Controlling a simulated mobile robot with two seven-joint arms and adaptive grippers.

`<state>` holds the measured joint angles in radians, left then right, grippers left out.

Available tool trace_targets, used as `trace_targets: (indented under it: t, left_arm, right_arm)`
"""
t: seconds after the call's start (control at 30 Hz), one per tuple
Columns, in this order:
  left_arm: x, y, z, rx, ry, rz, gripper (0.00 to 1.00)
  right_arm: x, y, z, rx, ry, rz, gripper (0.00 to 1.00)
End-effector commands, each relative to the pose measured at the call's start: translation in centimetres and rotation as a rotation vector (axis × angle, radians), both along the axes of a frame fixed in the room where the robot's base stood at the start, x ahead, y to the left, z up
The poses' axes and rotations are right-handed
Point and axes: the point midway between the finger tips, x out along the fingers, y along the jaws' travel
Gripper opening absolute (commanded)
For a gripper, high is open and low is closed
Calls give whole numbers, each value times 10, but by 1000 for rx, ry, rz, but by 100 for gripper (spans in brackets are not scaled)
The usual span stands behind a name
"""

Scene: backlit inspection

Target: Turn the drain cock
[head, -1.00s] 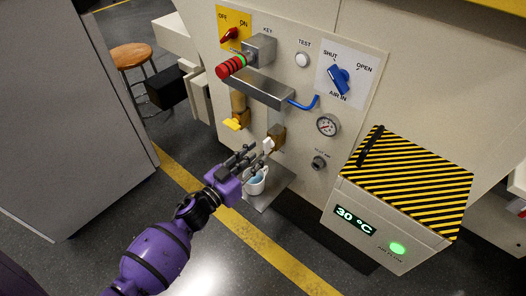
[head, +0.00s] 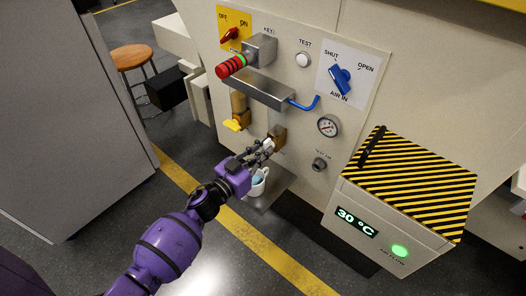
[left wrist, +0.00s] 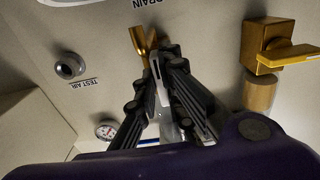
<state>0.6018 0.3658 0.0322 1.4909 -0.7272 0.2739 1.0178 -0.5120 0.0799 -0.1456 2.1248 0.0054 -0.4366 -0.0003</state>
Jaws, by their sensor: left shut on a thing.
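The drain cock (head: 279,134) has a brass body on the machine's front panel, with a pale lever on it. My left gripper (head: 267,146) comes in from the lower left and is shut on the pale lever. In the left wrist view the fingers (left wrist: 165,85) close about the lever (left wrist: 160,90), and the brass part (left wrist: 142,42) shows just beyond them, near the DRAIN label. The fingers hide much of the lever. A white cup (head: 259,188) with something blue in it stands below the gripper. My right gripper is not in view.
A second brass cock with a yellow handle (head: 233,125) is at the left, close by; it also shows in the left wrist view (left wrist: 290,52). A gauge (head: 328,126) and the test air port (head: 320,164) are at right.

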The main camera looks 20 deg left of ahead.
Motion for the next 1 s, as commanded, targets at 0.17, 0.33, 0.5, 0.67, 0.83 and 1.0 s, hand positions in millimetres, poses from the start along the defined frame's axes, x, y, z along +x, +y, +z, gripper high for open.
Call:
trace_targets:
  t: [0.17, 0.33, 0.5, 0.67, 0.83, 1.0]
  left_arm:
    - [0, 0, 0, 14, -5, 0, 0]
    - [0, 0, 0, 69, -25, 0, 0]
    - [0, 1, 0, 172, -62, 0, 0]
    - [0, 1, 0, 306, -111, 0, 0]
    - [0, 2, 0, 460, -167, 0, 0]
    - [0, 2, 0, 612, -222, 0, 0]
  right_arm:
    - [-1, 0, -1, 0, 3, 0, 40]
    - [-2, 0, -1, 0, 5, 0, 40]
    - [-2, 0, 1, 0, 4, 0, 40]
    - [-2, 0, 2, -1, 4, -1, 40]
    - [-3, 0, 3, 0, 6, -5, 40]
    - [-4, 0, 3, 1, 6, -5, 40]
